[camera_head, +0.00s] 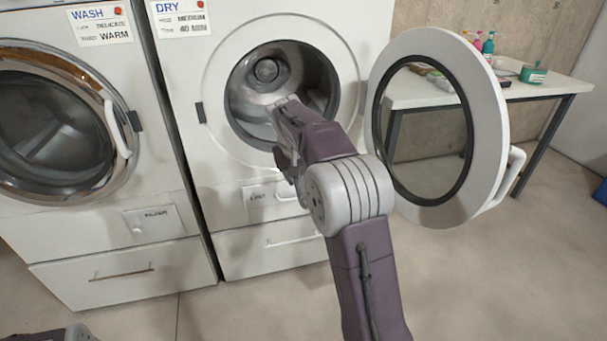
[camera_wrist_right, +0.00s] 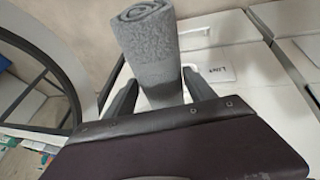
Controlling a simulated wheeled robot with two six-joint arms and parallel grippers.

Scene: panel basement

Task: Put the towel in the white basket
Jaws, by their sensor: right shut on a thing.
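The towel (camera_wrist_right: 150,45) is a grey, fluffy roll in the right wrist view. My right gripper (camera_wrist_right: 162,92) is shut on it, one dark finger on each side, and the roll sticks out past the fingers. In the head view my right arm reaches up to the front of the open dryer (camera_head: 225,190); the arm hides the towel there. I do not see the white basket in either view. My left gripper is not in view; only a bit of my left arm shows at the bottom left.
The dryer's round door (camera_head: 490,110) stands wide open just right of my right arm. The washer (camera_head: 60,220) at the left is shut. A table (camera_head: 540,88) with bottles and a green tub (camera_head: 533,74) stands behind the door. The floor in front is clear.

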